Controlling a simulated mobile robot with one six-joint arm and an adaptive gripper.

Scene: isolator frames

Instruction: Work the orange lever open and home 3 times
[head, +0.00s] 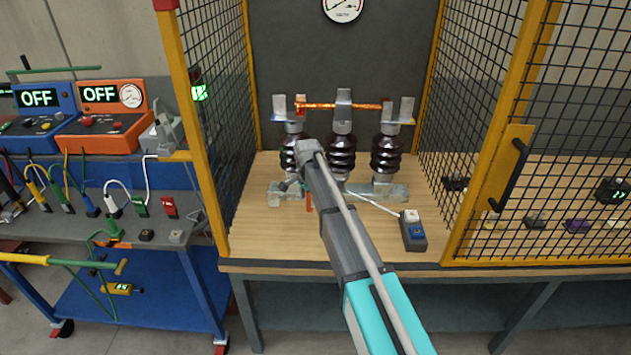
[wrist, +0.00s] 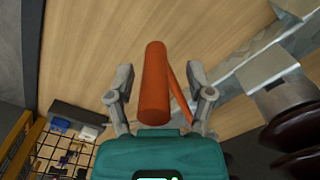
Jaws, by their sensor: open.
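The orange lever (wrist: 153,85) shows in the wrist view as a thick orange cylinder with a thinner orange rod beside it. It lies between the two spread fingers of my gripper (wrist: 161,76), with a gap visible at its right side. My gripper is open and not closed on it. In the head view a short piece of the orange lever (head: 308,202) shows below my gripper (head: 292,186); my arm hides most of the rest. The isolator's copper bar (head: 345,105) runs level across the tops of the dark insulators (head: 388,154).
A mesh cage with yellow posts (head: 200,130) encloses the wooden bench top (head: 255,210) on both sides. A cluttered grey bench (head: 75,235) with OFF displays stands at left.

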